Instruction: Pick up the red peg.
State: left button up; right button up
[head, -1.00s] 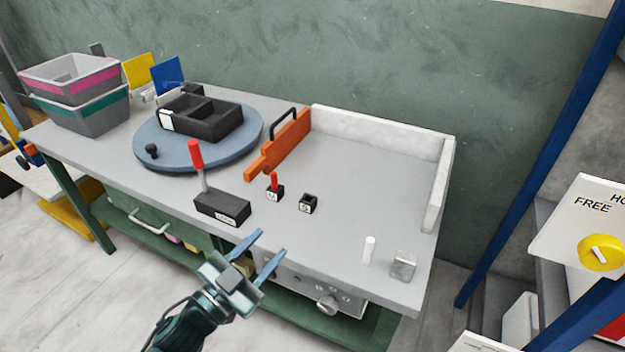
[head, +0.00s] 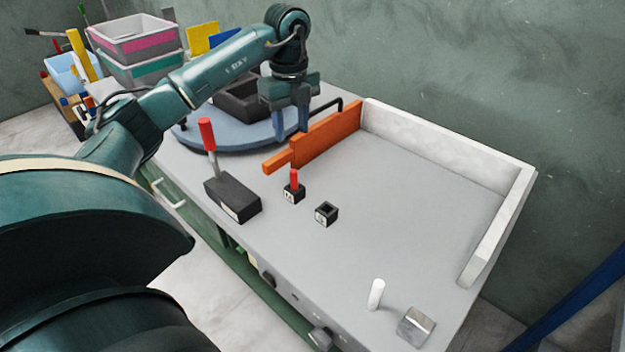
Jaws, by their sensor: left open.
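The red peg (head: 294,179) stands upright in a small black block (head: 293,194) on the grey table. My left gripper (head: 291,122) points down with its fingers apart and nothing between them. In the picture it is above the peg, in front of the blue turntable's right side and by the orange barrier's upper left. It is clear of the peg. My right gripper is not in view.
A black box with a red-handled lever (head: 207,136) stands left of the peg. A second black block (head: 326,214) is at the right. The orange barrier (head: 325,136), blue turntable (head: 205,143), white cylinder (head: 376,294) and metal cube (head: 416,326) are also here.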

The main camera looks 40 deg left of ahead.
pick_arm(q)
send_over(293, 171)
jog(key=f, duration=0.6)
jog(key=shift+w+a+f, duration=0.1)
jog(key=shift+w+a, duration=0.05)
jog(key=shift+a, duration=0.05)
jog(key=shift+d+f+p, duration=0.2)
jog(key=shift+f+p, duration=0.15)
jog(key=shift+f, duration=2.65)
jog(key=shift+c, duration=0.2)
grip_shut()
